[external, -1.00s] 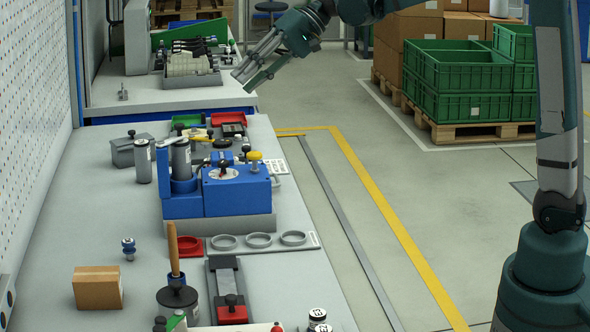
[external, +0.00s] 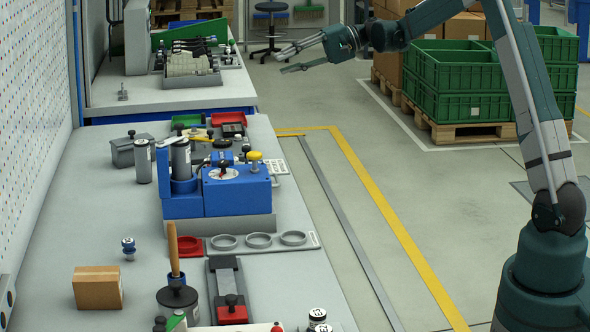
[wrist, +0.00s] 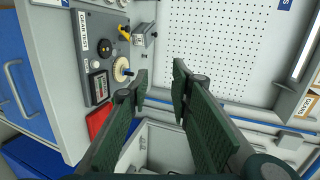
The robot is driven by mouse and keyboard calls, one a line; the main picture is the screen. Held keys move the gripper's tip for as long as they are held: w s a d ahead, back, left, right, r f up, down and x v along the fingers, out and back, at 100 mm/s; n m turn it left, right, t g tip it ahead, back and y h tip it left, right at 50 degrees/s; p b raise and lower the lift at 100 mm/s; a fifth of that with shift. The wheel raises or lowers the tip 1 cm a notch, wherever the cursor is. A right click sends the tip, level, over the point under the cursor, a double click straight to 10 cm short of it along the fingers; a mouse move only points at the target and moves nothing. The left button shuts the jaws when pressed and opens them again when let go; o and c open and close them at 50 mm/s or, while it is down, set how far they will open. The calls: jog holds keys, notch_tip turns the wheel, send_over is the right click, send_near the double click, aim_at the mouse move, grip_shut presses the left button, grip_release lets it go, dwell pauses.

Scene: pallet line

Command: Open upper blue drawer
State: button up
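A blue drawer front (wrist: 40,75) with a grey bar handle (wrist: 20,88) is at the left edge of the wrist view, partly cut off. A darker blue surface (wrist: 35,158) shows below it at the lower left; I cannot tell which drawer is the upper one. My gripper (wrist: 160,84) is open and empty, its two green-padded fingers apart, and the drawer is left of them. In the external view my gripper (external: 290,58) is in the air, to the right of the far bench. The drawer and its handle cannot be made out there.
A far bench (external: 130,97) has a rack of parts on it. The near bench (external: 85,225) carries a blue fixture (external: 235,190). Green crates (external: 470,70) stand on a pallet to the right. In the wrist view, a grey gear-test panel (wrist: 90,45) sits near a perforated board (wrist: 225,45).

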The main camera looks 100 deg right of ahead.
jog(key=s+d+f+m+t+h, duration=0.1)
jog(key=s+d+f, duration=0.2)
jog(key=s+d, duration=0.6)
notch_tip(320, 180, down, 34)
jog(key=shift+a, duration=0.15)
jog(key=shift+w, duration=0.2)
jog(key=b+x, duration=0.2)
jog(key=x, duration=0.5)
jog(key=shift+w, duration=0.3)
grip_shut()
